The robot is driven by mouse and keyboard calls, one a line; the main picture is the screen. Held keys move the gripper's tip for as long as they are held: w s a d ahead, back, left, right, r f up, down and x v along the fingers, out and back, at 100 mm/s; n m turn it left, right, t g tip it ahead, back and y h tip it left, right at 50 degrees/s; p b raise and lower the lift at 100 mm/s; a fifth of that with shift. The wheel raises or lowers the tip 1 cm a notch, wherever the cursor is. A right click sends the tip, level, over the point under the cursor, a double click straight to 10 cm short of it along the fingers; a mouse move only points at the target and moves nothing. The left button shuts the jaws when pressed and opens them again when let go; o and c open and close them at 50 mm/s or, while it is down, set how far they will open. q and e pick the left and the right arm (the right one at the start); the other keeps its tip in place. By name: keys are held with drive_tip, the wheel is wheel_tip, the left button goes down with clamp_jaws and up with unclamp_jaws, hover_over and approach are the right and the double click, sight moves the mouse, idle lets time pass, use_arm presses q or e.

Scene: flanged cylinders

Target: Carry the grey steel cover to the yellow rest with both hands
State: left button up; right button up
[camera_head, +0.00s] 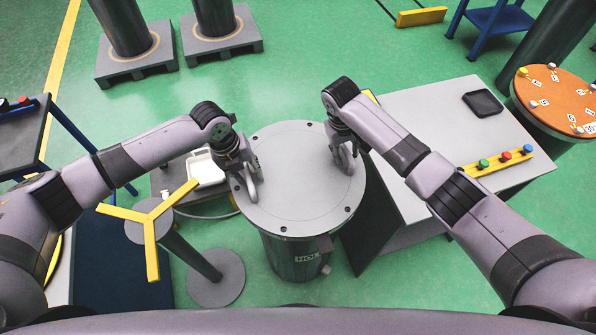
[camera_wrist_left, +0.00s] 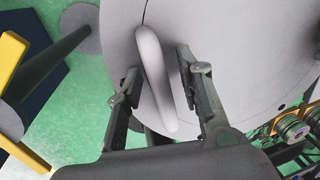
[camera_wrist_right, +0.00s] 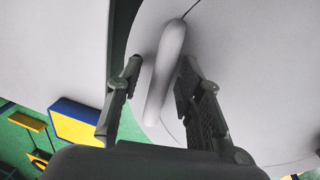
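The grey steel cover (camera_head: 292,185) is a round disc lying flat on a dark flanged cylinder (camera_head: 297,258), with small dark holes around its rim. In the left wrist view, a grey handle (camera_wrist_left: 155,80) stands between the two fingers of my left gripper (camera_wrist_left: 158,85), with gaps on both sides. In the right wrist view, the other handle (camera_wrist_right: 166,72) stands between the open fingers of my right gripper (camera_wrist_right: 155,85), closer to the right finger. Both grippers are at opposite sides of the cover. The yellow rest (camera_head: 151,222) is a three-armed top on a grey post, left of the cover.
A grey table (camera_head: 430,120) stands right of the cylinder, with a black tray (camera_head: 482,103) and a yellow strip of coloured buttons (camera_head: 497,163). A white container (camera_head: 205,168) lies behind the rest. Pallets with dark columns (camera_head: 222,38) stand at the back.

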use_arm(q)
clamp_jaws()
use_arm(e)
clamp_jaws()
idle(0.5)
use_arm(q)
drive_tip(key=shift+w+r, duration=0.25)
drive_tip(key=shift+r, duration=0.05)
use_arm(e)
drive_tip(key=shift+w+r, duration=0.25)
drive_tip(key=shift+w, duration=0.05)
